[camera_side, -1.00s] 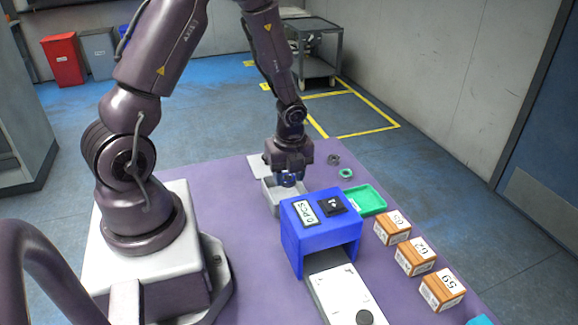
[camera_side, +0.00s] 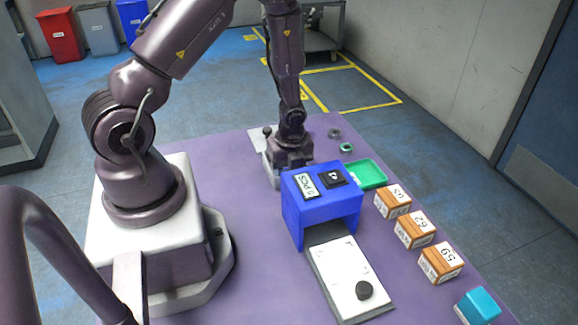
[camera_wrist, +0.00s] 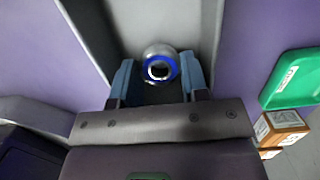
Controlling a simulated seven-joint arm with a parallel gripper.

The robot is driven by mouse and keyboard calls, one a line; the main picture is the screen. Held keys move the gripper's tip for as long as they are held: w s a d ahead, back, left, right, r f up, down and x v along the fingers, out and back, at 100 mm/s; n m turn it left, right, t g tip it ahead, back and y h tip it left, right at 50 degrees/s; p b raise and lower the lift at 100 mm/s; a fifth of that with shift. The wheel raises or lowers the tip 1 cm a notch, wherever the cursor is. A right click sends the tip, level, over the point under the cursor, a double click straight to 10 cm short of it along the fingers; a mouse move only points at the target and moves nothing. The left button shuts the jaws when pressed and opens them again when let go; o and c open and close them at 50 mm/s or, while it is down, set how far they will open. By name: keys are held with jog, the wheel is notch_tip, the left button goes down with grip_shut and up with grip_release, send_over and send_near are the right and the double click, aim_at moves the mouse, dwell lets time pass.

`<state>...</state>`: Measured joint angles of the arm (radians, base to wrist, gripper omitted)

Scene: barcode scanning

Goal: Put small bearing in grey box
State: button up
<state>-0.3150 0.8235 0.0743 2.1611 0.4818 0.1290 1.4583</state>
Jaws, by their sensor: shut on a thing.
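My gripper (camera_wrist: 158,78) has two blue fingers, and in the wrist view the small bearing (camera_wrist: 158,67), a metal ring with a blue band, sits between them. In the side view my gripper (camera_side: 292,165) is low at the grey box (camera_side: 268,172), behind the blue housing, and its fingertips and the bearing are hidden there. In the wrist view the grey box (camera_wrist: 208,35) has pale walls on both sides of the bearing. I cannot tell whether the bearing touches its floor.
A blue housing (camera_side: 320,208) stands close in front of my gripper, over a white plate (camera_side: 345,270) with a black knob. A green tray (camera_side: 372,176), two rings (camera_side: 346,147), wooden blocks (camera_side: 415,230) and a teal block (camera_side: 478,305) are to the right.

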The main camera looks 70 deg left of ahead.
jog(key=o, duration=1)
jog(key=shift+r, duration=4)
